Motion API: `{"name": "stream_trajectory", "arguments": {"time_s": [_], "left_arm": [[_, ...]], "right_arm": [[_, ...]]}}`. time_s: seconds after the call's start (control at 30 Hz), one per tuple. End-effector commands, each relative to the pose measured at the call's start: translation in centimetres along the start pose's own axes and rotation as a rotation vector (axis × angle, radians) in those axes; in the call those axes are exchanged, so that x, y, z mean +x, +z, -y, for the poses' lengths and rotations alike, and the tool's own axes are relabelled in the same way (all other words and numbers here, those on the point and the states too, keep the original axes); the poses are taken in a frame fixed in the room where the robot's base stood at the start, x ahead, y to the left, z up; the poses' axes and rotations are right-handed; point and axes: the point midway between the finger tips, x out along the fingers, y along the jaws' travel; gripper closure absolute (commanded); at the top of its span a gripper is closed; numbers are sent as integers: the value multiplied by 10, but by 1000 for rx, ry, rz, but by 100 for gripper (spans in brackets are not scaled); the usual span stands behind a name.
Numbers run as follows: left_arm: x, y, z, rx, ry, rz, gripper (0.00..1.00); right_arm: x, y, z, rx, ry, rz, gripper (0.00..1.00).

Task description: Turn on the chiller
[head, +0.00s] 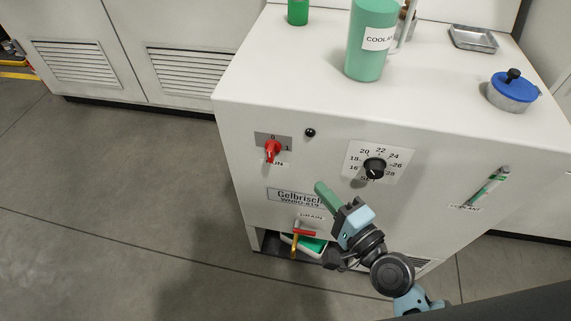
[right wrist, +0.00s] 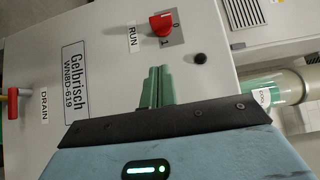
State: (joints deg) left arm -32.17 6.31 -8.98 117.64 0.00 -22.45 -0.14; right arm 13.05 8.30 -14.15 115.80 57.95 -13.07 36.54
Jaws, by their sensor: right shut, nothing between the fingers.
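The chiller (head: 335,165) is a white cabinet labelled Gelbrisch. Its red rotary switch (head: 272,149) sits at the upper left of the front panel, on a grey plate marked 0 above and 1 at the right, with RUN below. I cannot tell surely which mark it points to. In the right wrist view the red switch (right wrist: 161,24) is beyond the fingertips, slightly left of the small dark lamp or button (right wrist: 200,58). My right gripper (head: 321,187) is shut and empty, green fingers in front of the panel, below and right of the switch, apart from it. My left gripper is out of view.
A black dial (head: 375,168) marked 16 to 28 is on the panel's right. A red-handled drain valve (head: 304,229) is low, above a tray. On top stand a green coolant jug (head: 371,55), a blue-lidded pot (head: 513,92) and a metal tray (head: 473,38). Floor at left is clear.

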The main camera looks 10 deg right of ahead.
Motion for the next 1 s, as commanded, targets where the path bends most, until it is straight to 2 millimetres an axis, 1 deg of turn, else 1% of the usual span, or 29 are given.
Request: {"name": "stream_trajectory", "arguments": {"time_s": [0.03, 0.1, 0.4, 0.5, 0.63, 0.8, 1.0], "left_arm": [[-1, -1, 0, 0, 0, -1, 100], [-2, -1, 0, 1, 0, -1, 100], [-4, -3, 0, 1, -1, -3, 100], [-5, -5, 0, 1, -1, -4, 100], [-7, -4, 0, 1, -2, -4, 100], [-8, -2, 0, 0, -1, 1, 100], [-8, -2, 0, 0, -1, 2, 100]], "right_arm": [[10, 0, 2, 1, -4, -2, 100], [24, 0, 3, 1, -5, -2, 100], [79, 0, 2, 0, -3, 0, 100], [88, 13, 2, 2, -2, 1, 100], [98, 22, 1, 2, -2, 0, 100], [103, 28, 1, -2, -1, -1, 100], [104, 28, 0, -2, -1, -1, 100]]}}
